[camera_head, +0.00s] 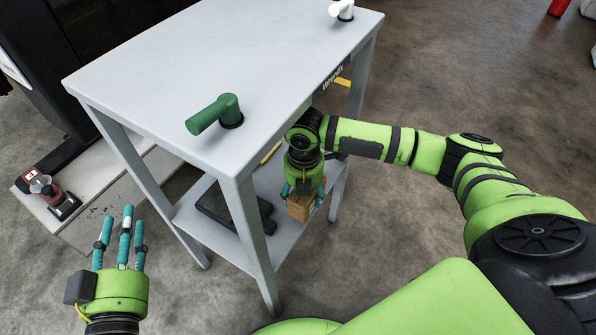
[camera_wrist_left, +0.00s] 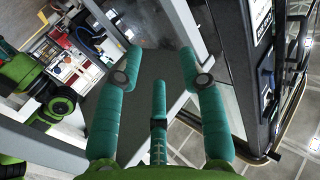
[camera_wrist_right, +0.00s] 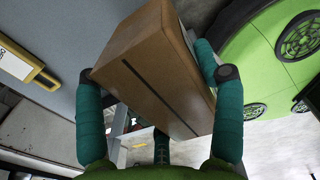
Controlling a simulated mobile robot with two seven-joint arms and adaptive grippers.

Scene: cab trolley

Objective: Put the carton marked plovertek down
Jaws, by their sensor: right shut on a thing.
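My right gripper (camera_head: 303,192) is shut on a brown carton (camera_head: 300,209), held below the level of the trolley's top. In the right wrist view the carton (camera_wrist_right: 160,68) sits tilted between the teal fingers. No readable name shows on its visible faces. The carton is over or beside the front right of the grey trolley's lower shelf (camera_head: 190,222); I cannot tell whether it touches the shelf. My left gripper (camera_head: 121,222) is open and empty, left of the trolley, and its spread fingers also show in the left wrist view (camera_wrist_left: 160,80).
The trolley top (camera_head: 170,75) carries a green angled handle (camera_head: 215,114) and a white fitting (camera_head: 342,10). A black object (camera_head: 235,208) and a yellow item (camera_head: 271,152) are on the lower shelf. A low platform (camera_head: 88,205) with a red device (camera_head: 50,195) stands left.

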